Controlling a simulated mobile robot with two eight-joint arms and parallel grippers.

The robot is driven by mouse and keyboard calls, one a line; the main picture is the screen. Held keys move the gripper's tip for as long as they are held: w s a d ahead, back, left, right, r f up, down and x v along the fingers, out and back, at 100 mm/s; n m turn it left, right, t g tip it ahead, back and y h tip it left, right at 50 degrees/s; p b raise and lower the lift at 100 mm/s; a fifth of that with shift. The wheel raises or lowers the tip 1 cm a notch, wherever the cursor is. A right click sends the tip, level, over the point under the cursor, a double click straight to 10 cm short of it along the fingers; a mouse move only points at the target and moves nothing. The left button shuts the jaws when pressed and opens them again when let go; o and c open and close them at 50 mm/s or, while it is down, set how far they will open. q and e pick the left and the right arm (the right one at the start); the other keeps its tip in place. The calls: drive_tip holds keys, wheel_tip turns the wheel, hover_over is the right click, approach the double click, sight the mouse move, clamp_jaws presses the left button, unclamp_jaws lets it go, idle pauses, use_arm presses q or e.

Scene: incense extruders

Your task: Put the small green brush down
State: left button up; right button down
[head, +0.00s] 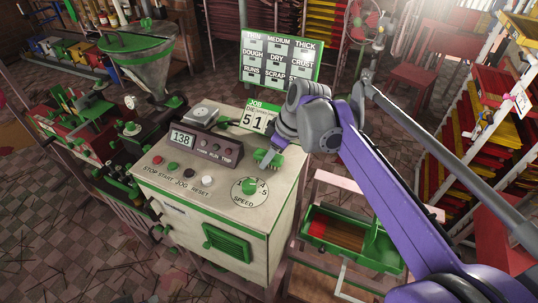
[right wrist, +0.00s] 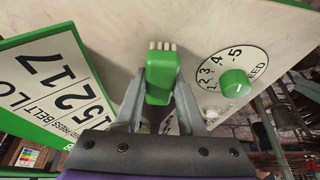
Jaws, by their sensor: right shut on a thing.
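The small green brush (right wrist: 162,78) has a green body and short pale bristles. In the right wrist view it sits between the two grey fingers of my right gripper (right wrist: 160,100), with the bristles pointing away from the wrist. In the head view the brush (head: 267,158) is over the back right part of the pale control cabinet top (head: 215,187), and my right gripper (head: 276,147) is shut on it. I cannot tell whether the brush touches the top. My left gripper is not in view.
The green-framed job sign (head: 259,116) stands close behind the gripper. A grey display box (head: 205,145) showing 138 is to the left, and the green speed knob (head: 249,187) is in front. A green tray (head: 345,235) stands lower right. Bare cabinet top lies around the knob.

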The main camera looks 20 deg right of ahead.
drive_tip(key=shift+s+f, duration=0.1)
drive_tip(key=shift+f, duration=0.4)
drive_tip(key=c, duration=0.9)
unclamp_jaws()
drive_tip(key=o, duration=0.4)
drive_tip(key=shift+f, duration=0.15)
drive_tip(key=shift+r, duration=0.35)
drive_tip(key=v, duration=1.1)
drive_tip(key=shift+w+r, duration=0.15)
drive_tip(key=shift+w, duration=0.1)
drive_tip(key=shift+d, duration=0.1)
